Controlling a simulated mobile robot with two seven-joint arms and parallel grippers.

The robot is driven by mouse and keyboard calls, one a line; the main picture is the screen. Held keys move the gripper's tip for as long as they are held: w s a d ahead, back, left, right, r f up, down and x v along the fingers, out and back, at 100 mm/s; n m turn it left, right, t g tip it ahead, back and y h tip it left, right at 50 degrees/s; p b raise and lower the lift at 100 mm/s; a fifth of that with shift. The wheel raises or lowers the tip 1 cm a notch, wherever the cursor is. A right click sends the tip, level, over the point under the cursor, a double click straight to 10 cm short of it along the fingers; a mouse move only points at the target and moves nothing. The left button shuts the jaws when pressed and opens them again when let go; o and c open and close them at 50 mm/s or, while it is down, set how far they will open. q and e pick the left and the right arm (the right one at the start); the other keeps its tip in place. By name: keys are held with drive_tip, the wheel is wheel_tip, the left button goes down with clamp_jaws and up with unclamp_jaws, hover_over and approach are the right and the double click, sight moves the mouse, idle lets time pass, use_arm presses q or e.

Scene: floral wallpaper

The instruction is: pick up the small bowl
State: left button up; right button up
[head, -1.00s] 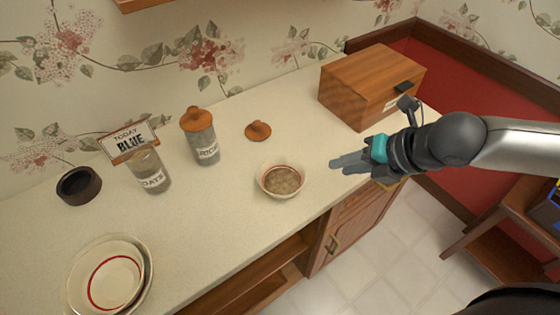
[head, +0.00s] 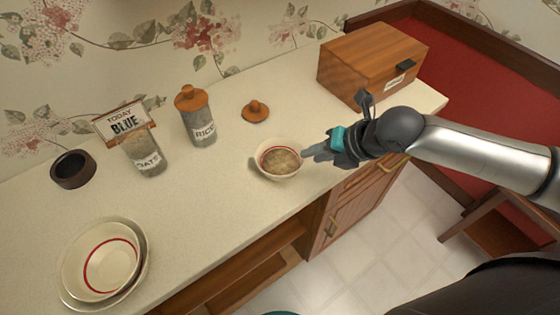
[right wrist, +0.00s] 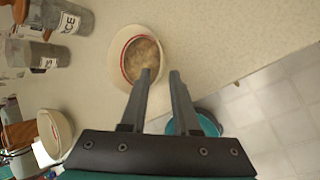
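A small cream bowl with a red ring inside (head: 266,172) stands upright on the counter near its front edge, with brown grainy contents (head: 281,161). It also shows in the right wrist view (right wrist: 119,62), just beyond my fingertips. My right gripper (head: 308,155) comes in from the right, its fingertips at the bowl's right rim. In the right wrist view its two fingers (right wrist: 160,74) are apart with nothing between them. The left fingertip overlaps the bowl's edge in that view; I cannot tell whether it touches. My left gripper is not in view.
A larger red-ringed bowl (head: 88,268) sits on a plate at the left. An oats jar (head: 146,157), a rice jar (head: 199,125), a loose lid (head: 255,111) and a dark round dish (head: 73,170) stand behind. A wooden box (head: 360,62) is at the back right.

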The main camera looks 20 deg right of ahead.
sight(303, 160)
drive_tip(key=shift+b+x, duration=0.45)
drive_tip(key=shift+x, duration=2.35)
drive_tip(key=shift+f, duration=0.1)
drive_tip(key=shift+c, duration=0.2)
clamp_jaws()
